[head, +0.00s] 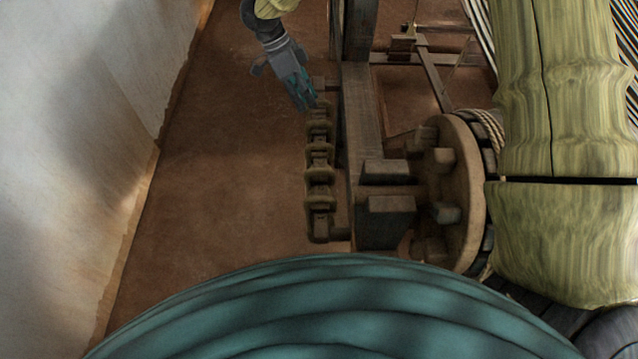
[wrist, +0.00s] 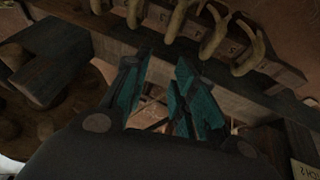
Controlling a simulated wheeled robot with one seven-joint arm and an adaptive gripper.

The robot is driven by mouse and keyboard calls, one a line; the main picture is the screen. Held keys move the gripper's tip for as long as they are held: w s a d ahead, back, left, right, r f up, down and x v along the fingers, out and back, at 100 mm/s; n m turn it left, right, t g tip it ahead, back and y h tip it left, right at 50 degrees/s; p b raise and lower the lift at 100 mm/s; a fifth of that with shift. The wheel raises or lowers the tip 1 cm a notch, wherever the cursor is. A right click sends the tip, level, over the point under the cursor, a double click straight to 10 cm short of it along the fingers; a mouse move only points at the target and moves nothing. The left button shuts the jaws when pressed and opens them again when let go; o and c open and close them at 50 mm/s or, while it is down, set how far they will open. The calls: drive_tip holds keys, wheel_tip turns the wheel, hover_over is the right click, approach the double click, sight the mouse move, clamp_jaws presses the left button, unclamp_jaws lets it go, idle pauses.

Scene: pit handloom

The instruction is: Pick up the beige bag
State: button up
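I cannot make out a beige bag in either view. My gripper (head: 306,100) is at the top middle of the head view, pointing down beside the upper end of a dark rail with hooks. In the wrist view its teal fingers (wrist: 160,92) stand apart with a gap between them, and I see nothing held in that gap. Dark wooden beams and a dim floor show beyond the fingers.
The rail (head: 320,205) carries several curved hooks along a wooden post (head: 361,120). A round wooden wheel with pegs (head: 466,180) stands right of it. A pale wall (head: 85,130) is at left. Bare brown floor (head: 225,160) lies between wall and rail.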

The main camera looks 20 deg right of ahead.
drive_tip(key=b, duration=0.6)
approach(321, 143)
drive_tip(key=shift+x, duration=5.45)
drive_tip(key=shift+w+a+f, duration=0.1)
clamp_jaws()
